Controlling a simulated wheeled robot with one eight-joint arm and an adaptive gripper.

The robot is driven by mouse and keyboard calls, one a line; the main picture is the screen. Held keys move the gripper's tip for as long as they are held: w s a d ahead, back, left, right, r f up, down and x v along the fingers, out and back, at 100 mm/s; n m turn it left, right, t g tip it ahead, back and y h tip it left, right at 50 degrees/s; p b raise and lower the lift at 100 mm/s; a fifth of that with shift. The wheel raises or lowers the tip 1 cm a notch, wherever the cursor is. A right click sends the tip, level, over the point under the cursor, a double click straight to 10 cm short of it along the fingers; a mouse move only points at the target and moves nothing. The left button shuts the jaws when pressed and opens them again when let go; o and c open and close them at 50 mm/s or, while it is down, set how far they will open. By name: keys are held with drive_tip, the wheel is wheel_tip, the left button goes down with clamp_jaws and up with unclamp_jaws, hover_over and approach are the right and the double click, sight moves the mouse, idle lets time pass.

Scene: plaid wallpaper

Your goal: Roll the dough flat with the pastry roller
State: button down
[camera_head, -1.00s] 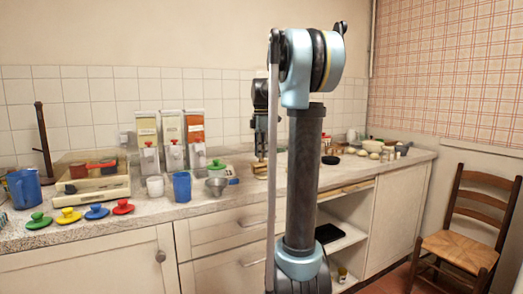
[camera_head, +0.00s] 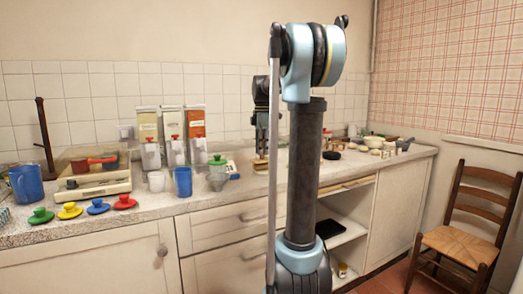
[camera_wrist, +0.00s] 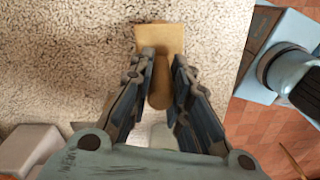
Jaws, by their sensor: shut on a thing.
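My gripper (camera_wrist: 163,62) is shut on the handle of a tan wooden tool, which looks like the pastry roller (camera_wrist: 160,38). In the wrist view its wide, flat-looking end lies beyond the fingertips, over the speckled countertop (camera_wrist: 70,60). In the head view my gripper (camera_head: 261,128) points down over the back of the counter, with the tan roller (camera_head: 261,164) below it near the counter surface. I cannot tell whether the roller touches the counter. I cannot make out the dough in either view; my arm hides part of the counter.
Bowls and small pale items (camera_head: 376,141) are at the right end. A chair (camera_head: 465,245) stands right of the counter.

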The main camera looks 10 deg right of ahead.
drive_tip(key=shift+f, duration=0.15)
drive_tip(key=shift+w, duration=0.25)
drive_tip(key=shift+w+a+f, duration=0.1)
drive_tip(key=shift+f, duration=0.1)
